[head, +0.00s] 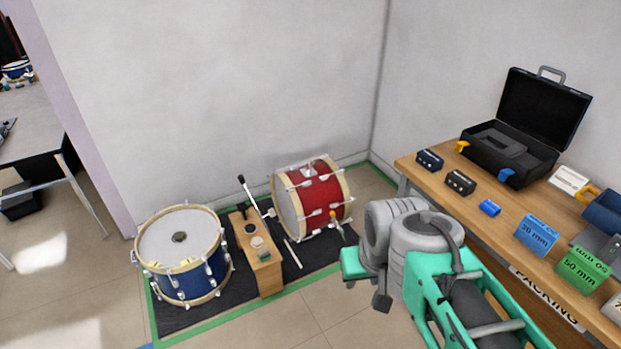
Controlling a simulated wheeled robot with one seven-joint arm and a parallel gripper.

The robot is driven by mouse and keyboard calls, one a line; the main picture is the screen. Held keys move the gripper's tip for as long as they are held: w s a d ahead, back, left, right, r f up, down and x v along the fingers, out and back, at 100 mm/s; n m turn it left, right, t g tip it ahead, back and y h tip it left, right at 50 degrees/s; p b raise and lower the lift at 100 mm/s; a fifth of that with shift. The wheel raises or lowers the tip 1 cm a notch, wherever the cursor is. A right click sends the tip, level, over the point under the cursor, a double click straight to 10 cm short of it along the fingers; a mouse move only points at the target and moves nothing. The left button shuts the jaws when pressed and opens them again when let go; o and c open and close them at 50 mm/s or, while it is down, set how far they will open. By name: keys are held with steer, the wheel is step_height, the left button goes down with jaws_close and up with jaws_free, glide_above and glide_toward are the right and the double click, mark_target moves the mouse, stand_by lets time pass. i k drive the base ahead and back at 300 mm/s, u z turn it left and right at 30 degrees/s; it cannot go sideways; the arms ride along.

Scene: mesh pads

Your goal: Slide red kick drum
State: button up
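The red kick drum (321,196) lies on its side at the right back of a dark mat (210,318), near the wall corner. Its pale head faces left and its shell has pale hoops and metal lugs. A small orange-tipped part shows at its lower right. My grey and teal arm reaches in from the lower right, in front of the drum's right side in the picture. I cannot make out my gripper's fingers; they seem hidden behind the arm links. No contact with the drum shows.
A blue drum (190,274) stands at the mat's left. A wooden bench (269,277) with small items stands between the drums, with a stick (292,254) beside it. A packing table (480,215) at right bears an open black case (512,150) and boxes. Floor in front is clear.

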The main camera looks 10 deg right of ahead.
mark_target(304, 197)
steer(key=z, duration=0.25)
steer(key=i, duration=2.8)
steer(key=u, duration=0.6)
